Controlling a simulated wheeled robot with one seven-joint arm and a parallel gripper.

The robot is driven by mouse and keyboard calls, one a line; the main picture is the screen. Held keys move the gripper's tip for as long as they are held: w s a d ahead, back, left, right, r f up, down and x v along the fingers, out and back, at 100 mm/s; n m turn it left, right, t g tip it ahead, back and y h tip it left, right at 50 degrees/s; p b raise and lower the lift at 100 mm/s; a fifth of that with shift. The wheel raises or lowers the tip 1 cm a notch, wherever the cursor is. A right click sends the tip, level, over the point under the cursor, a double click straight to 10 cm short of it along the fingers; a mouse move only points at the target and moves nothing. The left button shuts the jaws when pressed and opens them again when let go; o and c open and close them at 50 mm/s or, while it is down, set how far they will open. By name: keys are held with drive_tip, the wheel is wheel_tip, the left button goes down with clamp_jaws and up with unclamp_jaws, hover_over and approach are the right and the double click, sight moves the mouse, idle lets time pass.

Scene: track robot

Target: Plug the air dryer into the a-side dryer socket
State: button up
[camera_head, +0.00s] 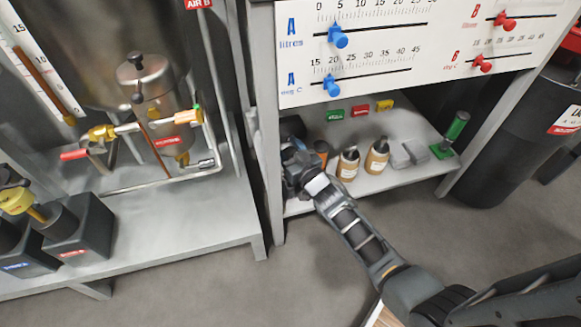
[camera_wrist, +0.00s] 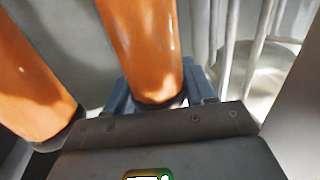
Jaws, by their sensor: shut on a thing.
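My gripper (camera_head: 297,165) is low at the left end of the shelf under the panel. In the wrist view its fingers (camera_wrist: 160,97) are shut around an orange cylinder (camera_wrist: 142,45), which looks like the air dryer; no label on it can be read. A second orange cylinder (camera_wrist: 30,85) with a black end stands beside it on the left, apart from the fingers. In the head view one orange cylinder with a dark top (camera_head: 320,152) shows just right of my gripper. The held one is hidden there by my gripper. I cannot make out the a-side dryer socket.
A bench with a metal tank (camera_head: 150,75) is further left.

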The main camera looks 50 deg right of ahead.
clamp_jaws()
idle(0.3)
